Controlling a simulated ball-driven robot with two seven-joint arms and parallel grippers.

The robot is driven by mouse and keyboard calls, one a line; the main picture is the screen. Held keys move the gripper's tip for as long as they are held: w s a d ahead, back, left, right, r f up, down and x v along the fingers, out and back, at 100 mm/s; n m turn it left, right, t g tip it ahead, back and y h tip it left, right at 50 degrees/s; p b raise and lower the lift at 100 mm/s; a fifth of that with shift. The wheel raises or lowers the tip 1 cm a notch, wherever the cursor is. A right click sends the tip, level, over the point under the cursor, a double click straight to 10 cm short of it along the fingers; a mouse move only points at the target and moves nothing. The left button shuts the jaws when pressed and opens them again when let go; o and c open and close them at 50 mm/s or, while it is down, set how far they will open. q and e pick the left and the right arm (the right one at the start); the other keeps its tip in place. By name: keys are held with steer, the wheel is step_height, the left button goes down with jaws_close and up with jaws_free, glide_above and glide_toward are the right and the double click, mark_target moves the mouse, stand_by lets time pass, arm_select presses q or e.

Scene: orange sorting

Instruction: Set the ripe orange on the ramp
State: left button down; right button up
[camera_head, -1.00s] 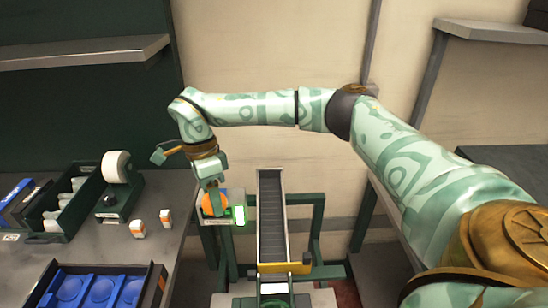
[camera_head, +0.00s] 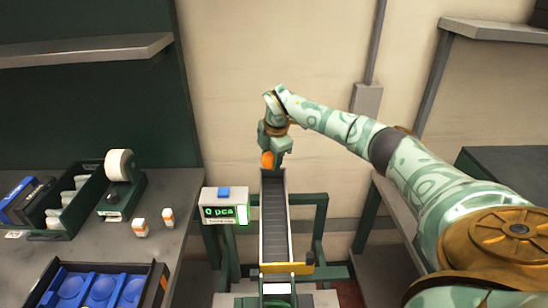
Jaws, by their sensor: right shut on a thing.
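My right gripper (camera_head: 272,154) is shut on the orange (camera_head: 267,160), whose left side shows beside the fingers. It holds the orange at the upper, far end of the ramp (camera_head: 275,215). The ramp is a long dark channel with pale side rails and a yellow bar across its near end. I cannot tell whether the orange touches the ramp. The ramp's channel is bare below the gripper. My left gripper is not in view.
A counter box (camera_head: 222,207) with a green "0 pcs" display and blue button stands left of the ramp. The left bench holds a tape roll (camera_head: 118,166), two small orange-and-white bottles (camera_head: 140,227) and a blue tray (camera_head: 101,289). Shelves (camera_head: 85,52) hang at the upper left and right.

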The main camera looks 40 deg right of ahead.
steer(key=shift+s+d+f+m, duration=0.1)
steer(key=shift+d+f+m, duration=0.25)
steer(key=shift+d+m, duration=0.2)
steer(key=b+x, duration=0.2)
steer(key=s+b+x, duration=0.1)
steer(key=b+x, duration=0.1)
steer(key=shift+a+f, duration=0.15)
steer(key=shift+f, duration=0.2)
steer(key=shift+w+f, duration=0.1)
steer(key=shift+f, duration=0.25)
steer(key=shift+s+b+x, duration=0.25)
steer(key=shift+b+x, duration=0.25)
steer(key=shift+x, duration=0.5)
steer(key=shift+f, duration=0.15)
steer(key=o, duration=1.1)
steer(key=shift+r, duration=0.2)
